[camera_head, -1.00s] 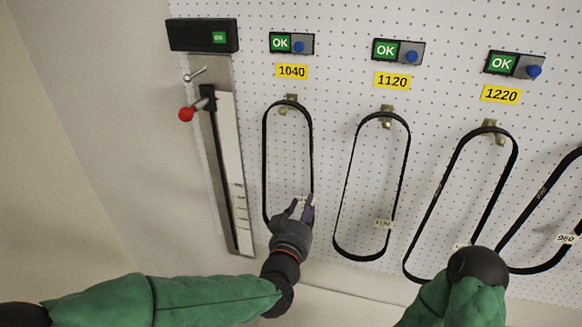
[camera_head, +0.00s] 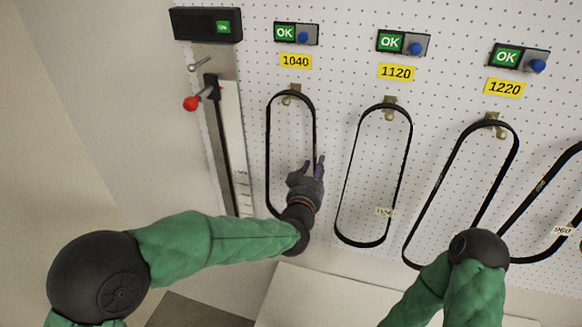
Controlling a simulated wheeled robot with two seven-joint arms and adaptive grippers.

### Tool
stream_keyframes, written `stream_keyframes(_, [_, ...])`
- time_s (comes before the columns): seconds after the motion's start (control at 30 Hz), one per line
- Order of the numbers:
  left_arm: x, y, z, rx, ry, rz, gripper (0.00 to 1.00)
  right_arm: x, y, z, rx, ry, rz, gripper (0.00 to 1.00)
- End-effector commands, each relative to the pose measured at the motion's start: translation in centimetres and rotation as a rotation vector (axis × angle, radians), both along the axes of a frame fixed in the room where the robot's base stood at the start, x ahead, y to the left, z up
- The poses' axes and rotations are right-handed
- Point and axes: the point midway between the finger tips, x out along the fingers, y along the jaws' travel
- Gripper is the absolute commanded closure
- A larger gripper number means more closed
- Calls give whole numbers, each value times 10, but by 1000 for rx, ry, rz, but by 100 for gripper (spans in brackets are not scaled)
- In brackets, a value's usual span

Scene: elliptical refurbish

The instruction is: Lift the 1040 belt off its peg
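The 1040 belt (camera_head: 268,150) is a narrow black loop hanging from a brass peg (camera_head: 290,92) under the yellow 1040 label (camera_head: 295,61). My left gripper (camera_head: 313,165) is at the belt's lower right side, its fingers pointing up and spread apart. The right strand of the belt runs down to the fingers; whether it passes between them or behind them I cannot tell. The gripper and wrist hide part of the belt's lower end. My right arm (camera_head: 470,285) is at the lower right, and its gripper is not visible.
The 1120 belt (camera_head: 339,190) and 1220 belt (camera_head: 447,175) hang to the right on their own pegs. A further belt (camera_head: 545,185) is at the right edge. A gauge with a red-knobbed lever (camera_head: 191,104) stands left of the 1040 belt. A pale surface (camera_head: 330,300) lies below.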

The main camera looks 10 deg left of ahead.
Motion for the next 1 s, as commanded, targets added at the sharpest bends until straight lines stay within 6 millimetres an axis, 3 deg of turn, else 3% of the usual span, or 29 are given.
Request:
stream_keyframes(0.13, [11,-2,0,-1,1,0,61,0,0,3,0,0,0,60])
stream_keyframes(0.4, [12,-2,0,-1,0,-1,61,0,0,3,0,0,0,60])
stream_keyframes(0.53, [12,-3,0,-1,0,-1,98,0,0,3,0,0,0,60])
stream_keyframes(0.57, [12,-3,0,-1,0,-1,100,0,0,3,0,0,0,60])
stream_keyframes(1.0, [12,-2,2,-1,-2,0,100,0,0,3,0,0,0,60])
